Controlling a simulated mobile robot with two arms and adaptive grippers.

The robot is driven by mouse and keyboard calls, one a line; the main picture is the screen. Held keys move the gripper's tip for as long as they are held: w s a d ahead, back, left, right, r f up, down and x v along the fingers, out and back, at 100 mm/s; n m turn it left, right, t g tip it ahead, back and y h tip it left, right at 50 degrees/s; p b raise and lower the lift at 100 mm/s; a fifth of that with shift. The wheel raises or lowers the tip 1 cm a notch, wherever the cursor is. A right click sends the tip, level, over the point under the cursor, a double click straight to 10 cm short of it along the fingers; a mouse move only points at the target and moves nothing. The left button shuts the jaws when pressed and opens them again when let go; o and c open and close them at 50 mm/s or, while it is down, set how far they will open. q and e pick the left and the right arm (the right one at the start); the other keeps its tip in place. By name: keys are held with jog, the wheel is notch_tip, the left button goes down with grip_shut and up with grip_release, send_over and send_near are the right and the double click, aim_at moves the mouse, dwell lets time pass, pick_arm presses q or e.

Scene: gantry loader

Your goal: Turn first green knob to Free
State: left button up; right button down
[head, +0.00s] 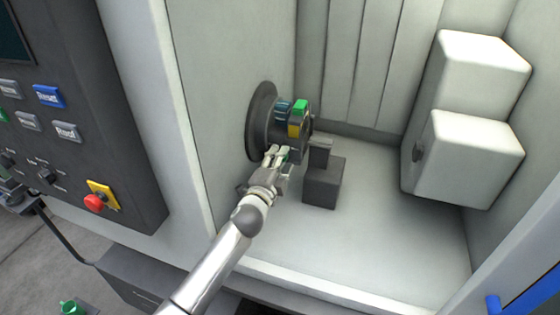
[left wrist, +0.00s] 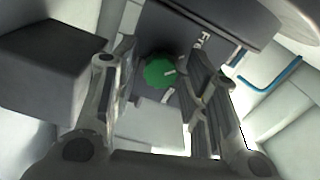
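A round green knob (left wrist: 166,72) with a white mark sits on a dark grey panel (left wrist: 200,18) in the left wrist view. Lettering beginning with "F" shows beside it, the rest cut off by a finger. My left gripper (head: 275,156) reaches into the machine at the round chuck-like unit (head: 262,120) on the left wall. In the left wrist view the gripper's fingers (left wrist: 160,88) are spread, with the knob showing between them. I cannot tell whether a finger touches it. In the head view the gripper mostly hides the knob. My right gripper is out of view.
A dark block (head: 324,185) stands right beside the gripper. White boxes (head: 470,155) hang on the right wall. A control panel (head: 60,110) with a red button (head: 94,203) is outside at left. The chamber floor (head: 380,240) is clear in front.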

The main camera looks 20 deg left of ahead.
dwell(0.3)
pick_arm(q)
jog(key=s, duration=1.2)
jog(key=shift+a, duration=0.2)
